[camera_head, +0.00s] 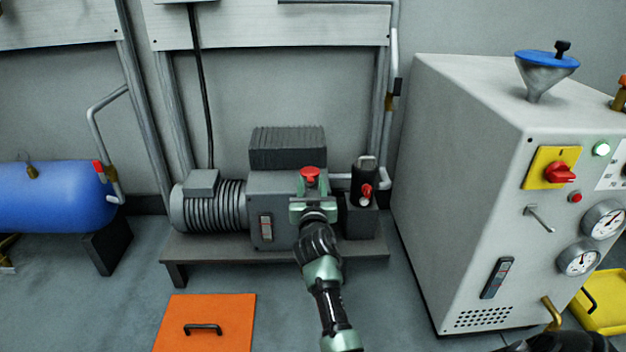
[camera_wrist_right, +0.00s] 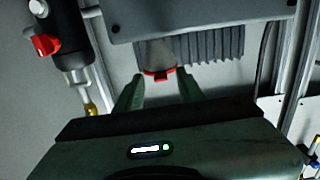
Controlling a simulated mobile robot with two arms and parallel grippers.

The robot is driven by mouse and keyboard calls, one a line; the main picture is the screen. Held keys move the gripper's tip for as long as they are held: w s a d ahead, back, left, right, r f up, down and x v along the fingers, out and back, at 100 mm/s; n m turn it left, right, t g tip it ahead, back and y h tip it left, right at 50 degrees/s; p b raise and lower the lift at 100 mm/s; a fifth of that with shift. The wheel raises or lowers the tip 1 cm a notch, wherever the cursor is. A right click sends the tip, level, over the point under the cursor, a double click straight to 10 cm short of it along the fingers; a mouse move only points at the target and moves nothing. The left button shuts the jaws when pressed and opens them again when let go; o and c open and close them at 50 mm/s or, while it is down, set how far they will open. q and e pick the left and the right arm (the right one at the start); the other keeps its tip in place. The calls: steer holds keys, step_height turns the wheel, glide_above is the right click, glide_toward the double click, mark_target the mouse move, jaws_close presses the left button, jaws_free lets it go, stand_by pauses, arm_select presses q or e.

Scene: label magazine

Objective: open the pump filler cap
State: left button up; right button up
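The pump (camera_head: 272,225) is a grey machine with a ribbed motor at its left and a dark finned block on top. Its red filler cap (camera_head: 310,173) sits upright on the pump body. In the right wrist view the cap (camera_wrist_right: 158,75) shows as a red rim between the fingertips. My right gripper (camera_head: 312,189) is at the pump's front, just below the cap in the head view. Its two green fingers are apart (camera_wrist_right: 160,82), with clear gaps to either side of the cap. I cannot tell the exact depth between them.
A black cylinder with a red knob (camera_head: 364,178) stands close at the pump's right. A grey cabinet (camera_head: 460,180) with gauges and a blue-lidded funnel (camera_head: 546,68) is on the right. A blue tank (camera_head: 55,197) lies left. An orange panel (camera_head: 205,312) lies on the floor in front.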

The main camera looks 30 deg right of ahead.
steer(key=shift+w+d, duration=0.1)
steer(key=shift+w, duration=0.1)
steer(key=shift+r, duration=0.1)
steer(key=c, duration=0.3)
steer(key=shift+s, duration=0.1)
jaws_close()
stand_by(0.8)
